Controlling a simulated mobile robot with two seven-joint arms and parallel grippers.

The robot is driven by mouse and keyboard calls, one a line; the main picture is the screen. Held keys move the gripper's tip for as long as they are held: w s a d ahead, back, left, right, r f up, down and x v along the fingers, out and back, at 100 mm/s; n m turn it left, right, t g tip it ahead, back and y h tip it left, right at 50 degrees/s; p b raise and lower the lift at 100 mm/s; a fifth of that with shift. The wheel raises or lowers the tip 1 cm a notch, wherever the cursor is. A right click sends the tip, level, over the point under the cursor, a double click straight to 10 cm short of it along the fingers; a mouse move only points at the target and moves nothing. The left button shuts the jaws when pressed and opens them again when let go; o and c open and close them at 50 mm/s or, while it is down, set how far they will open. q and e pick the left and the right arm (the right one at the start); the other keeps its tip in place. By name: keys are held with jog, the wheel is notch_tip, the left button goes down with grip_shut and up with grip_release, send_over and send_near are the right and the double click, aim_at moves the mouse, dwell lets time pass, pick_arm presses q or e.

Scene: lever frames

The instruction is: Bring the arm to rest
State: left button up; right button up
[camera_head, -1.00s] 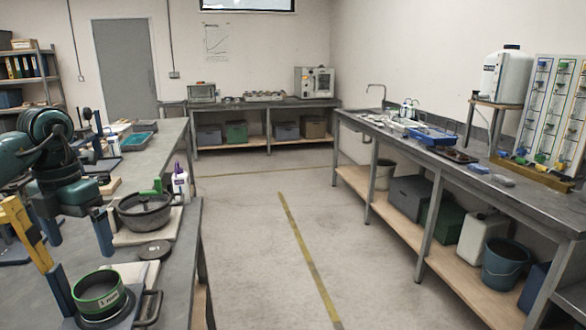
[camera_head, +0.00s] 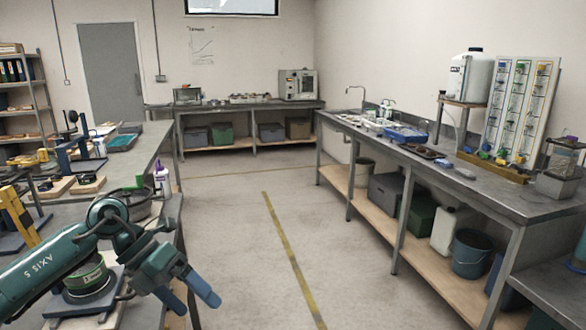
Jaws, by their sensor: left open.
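My left arm (camera_head: 60,265), dark green, comes in from the lower left of the head view over the near bench. My left gripper (camera_head: 194,302) has two blue fingers that are apart and point down and to the right, at the bench's right edge. It is open and I see nothing between the fingers.
A green-rimmed round sieve (camera_head: 88,278) stands under my arm, partly hidden by it. A white bottle (camera_head: 162,180) and a yellow post (camera_head: 17,215) stand on the left bench. The aisle floor (camera_head: 235,230) is clear.

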pick_arm(q)
jog(key=s+d+n+t+h+p, duration=0.1)
jog(key=s+d+n+t+h, duration=0.15)
jog(key=d+n+h, duration=0.45)
jog(key=s+d+n+t+h, duration=0.2)
jog(key=d+n+t+h, duration=0.25)
jog(key=d, duration=0.45)
jog(key=s+a+f+n+t+y+p, duration=0.1)
jog(key=a+f+n+t+y, duration=0.4)
jog(key=n, duration=0.5)
jog(key=s+a+f+n+t+y, duration=0.2)
jog(key=f+n+t+y, duration=0.4)
jog(key=n, duration=0.4)
jog(key=s+a+f+n+g+y, duration=0.1)
jog(key=s+f+n+g+y, duration=0.1)
jog(key=s+f, duration=0.3)
jog(key=s+a+f+n+g+y, duration=0.2)
jog(key=s+f+n+g+y, duration=0.1)
jog(key=s+f+n+g, duration=0.1)
notch_tip(320, 180, down, 2)
jog(key=shift+s+a+f+g+p, duration=0.25)
jog(key=shift+s+g+p, duration=0.15)
jog(key=shift+s, duration=0.4)
jog(key=shift+c, duration=0.6)
